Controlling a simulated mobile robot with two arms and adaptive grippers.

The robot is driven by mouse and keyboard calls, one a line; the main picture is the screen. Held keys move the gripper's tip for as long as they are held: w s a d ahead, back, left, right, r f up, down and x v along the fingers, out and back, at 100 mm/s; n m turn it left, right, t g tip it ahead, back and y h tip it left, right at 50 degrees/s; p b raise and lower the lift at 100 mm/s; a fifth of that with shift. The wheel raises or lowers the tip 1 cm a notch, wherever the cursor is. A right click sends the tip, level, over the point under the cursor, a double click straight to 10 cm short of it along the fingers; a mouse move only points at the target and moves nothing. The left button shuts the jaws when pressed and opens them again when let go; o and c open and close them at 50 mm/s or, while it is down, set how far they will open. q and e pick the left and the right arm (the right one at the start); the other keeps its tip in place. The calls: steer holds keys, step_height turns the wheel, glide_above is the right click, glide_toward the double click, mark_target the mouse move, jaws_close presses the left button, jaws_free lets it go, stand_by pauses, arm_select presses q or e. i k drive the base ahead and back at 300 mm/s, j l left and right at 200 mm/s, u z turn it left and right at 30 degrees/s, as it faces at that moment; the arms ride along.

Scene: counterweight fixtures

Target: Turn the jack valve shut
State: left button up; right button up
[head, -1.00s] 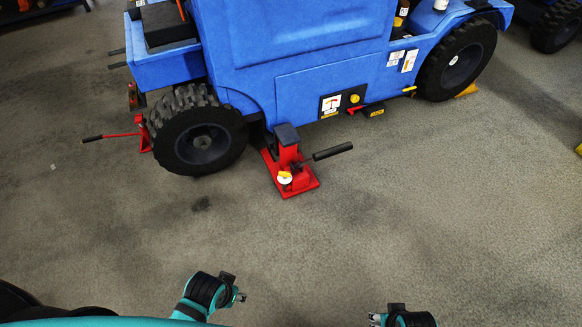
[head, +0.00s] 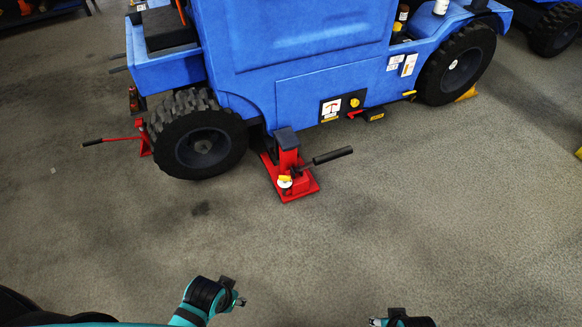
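The red jack (head: 290,166) stands on the floor beside the blue vehicle, just right of its near left wheel. A black-gripped handle (head: 332,155) sticks out from it to the right. A small yellow and white part, which looks like the jack valve (head: 285,181), sits low on its front. My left gripper (head: 240,301) is at the bottom of the head view, well short of the jack and touching nothing. My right gripper (head: 376,322) is at the bottom edge, partly cut off and also far from the jack. Both are too small to tell open or shut.
The blue vehicle (head: 300,60) fills the top of the view, with black wheels (head: 200,140) at left and right. A second red stand with a lever (head: 140,137) is left of the near wheel. Yellow chocks (head: 466,94) lie by the far wheel. The floor before the jack is clear.

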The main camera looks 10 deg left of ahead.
mark_target(286, 179)
steer(key=i+l+u, duration=0.2)
steer(key=i, duration=0.25)
steer(key=i+l+u, duration=0.2)
steer(key=i+l, duration=0.2)
